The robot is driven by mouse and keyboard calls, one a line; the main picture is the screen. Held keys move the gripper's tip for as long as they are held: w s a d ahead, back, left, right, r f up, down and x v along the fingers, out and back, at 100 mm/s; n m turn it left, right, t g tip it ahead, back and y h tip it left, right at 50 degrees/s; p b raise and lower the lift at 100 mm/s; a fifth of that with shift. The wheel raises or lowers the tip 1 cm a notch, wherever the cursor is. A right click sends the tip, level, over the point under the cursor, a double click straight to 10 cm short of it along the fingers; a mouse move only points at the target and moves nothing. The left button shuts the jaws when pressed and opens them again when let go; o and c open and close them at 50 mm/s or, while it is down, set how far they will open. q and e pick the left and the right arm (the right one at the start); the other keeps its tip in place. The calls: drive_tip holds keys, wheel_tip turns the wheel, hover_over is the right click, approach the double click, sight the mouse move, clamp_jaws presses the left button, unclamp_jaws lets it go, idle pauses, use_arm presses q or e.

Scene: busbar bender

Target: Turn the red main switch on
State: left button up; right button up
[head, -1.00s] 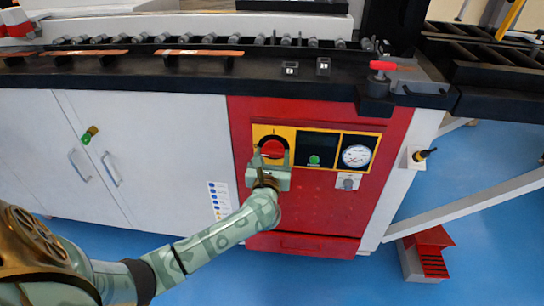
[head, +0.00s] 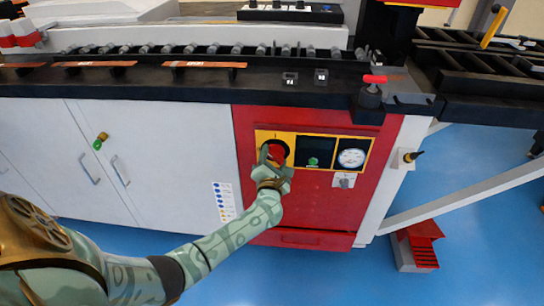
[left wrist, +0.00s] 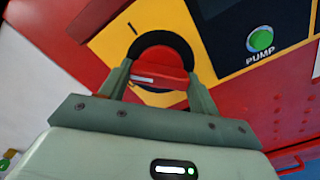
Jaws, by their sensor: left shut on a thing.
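The red main switch (head: 277,152) is a round red knob on a black ring, set in a yellow plate on the red cabinet front. In the left wrist view the red knob (left wrist: 160,68) sits between my left gripper's fingers (left wrist: 160,85), which are shut on it. A white mark shows on the knob's grip bar, and an "I" mark is on the yellow plate above it. In the head view my left gripper (head: 268,163) covers the left and lower part of the switch. My right gripper is not in view.
Right of the switch are a dark panel with a green PUMP button (head: 313,162) and a round gauge (head: 351,158). A small knob (head: 343,182) sits below the gauge. A red clamp handle (head: 375,79) stands on the black bench edge above.

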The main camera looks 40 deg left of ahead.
use_arm(q)
drive_tip(key=m+p, duration=0.2)
drive_tip(key=m, duration=0.2)
drive_tip(key=shift+m, duration=0.3)
drive_tip(key=shift+f+m+p, duration=0.1)
drive_tip(key=shift+m+p, duration=0.6)
drive_tip(key=shift+m, duration=1.3)
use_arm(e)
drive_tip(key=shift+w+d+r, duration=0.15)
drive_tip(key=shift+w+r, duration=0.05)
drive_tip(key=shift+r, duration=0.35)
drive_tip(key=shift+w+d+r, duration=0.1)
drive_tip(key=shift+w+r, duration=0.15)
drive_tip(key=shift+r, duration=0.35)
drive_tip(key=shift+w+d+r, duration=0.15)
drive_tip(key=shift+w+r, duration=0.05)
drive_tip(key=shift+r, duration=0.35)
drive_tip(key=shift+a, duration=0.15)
use_arm(q)
drive_tip(key=o, duration=1)
drive_tip(key=shift+s+d, duration=0.1)
